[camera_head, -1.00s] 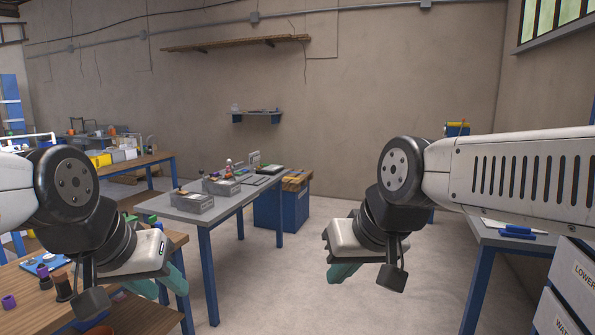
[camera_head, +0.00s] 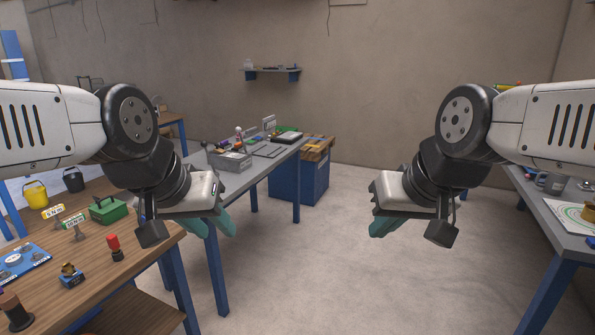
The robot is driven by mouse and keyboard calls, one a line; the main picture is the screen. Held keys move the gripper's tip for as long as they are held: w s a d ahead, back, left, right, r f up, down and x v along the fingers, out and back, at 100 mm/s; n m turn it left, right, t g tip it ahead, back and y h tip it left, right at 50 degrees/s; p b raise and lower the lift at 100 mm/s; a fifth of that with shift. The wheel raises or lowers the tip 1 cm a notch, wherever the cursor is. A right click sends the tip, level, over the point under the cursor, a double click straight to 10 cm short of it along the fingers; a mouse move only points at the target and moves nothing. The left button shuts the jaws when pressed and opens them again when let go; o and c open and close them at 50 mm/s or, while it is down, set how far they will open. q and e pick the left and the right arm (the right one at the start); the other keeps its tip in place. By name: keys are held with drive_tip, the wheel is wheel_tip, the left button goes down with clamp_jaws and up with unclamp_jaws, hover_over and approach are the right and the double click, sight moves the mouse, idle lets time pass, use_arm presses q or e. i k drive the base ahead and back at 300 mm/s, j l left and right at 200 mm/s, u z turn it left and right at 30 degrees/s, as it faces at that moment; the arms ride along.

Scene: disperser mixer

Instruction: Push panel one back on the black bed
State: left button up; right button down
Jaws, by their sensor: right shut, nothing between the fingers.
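I cannot make out panel one or the black bed for certain. Flat dark and grey pieces (camera_head: 287,136) lie on the far end of the grey table (camera_head: 250,178), too small to tell apart. My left gripper (camera_head: 222,224) hangs at left centre, in front of that table. Its teal fingers point down and are partly hidden by its body, so its opening is unclear. My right gripper (camera_head: 386,226) hangs over open floor at right centre, shut and empty. Neither gripper appears to touch anything.
A blue cabinet (camera_head: 300,182) stands behind the grey table. Another table (camera_head: 565,225) is at right. The floor between is clear.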

sight(288, 136)
drive_tip(key=i, duration=2.05)
drive_tip(key=i+j, duration=0.1)
drive_tip(key=i, duration=2)
drive_tip(key=l+z, duration=0.05)
drive_tip(key=l, duration=0.05)
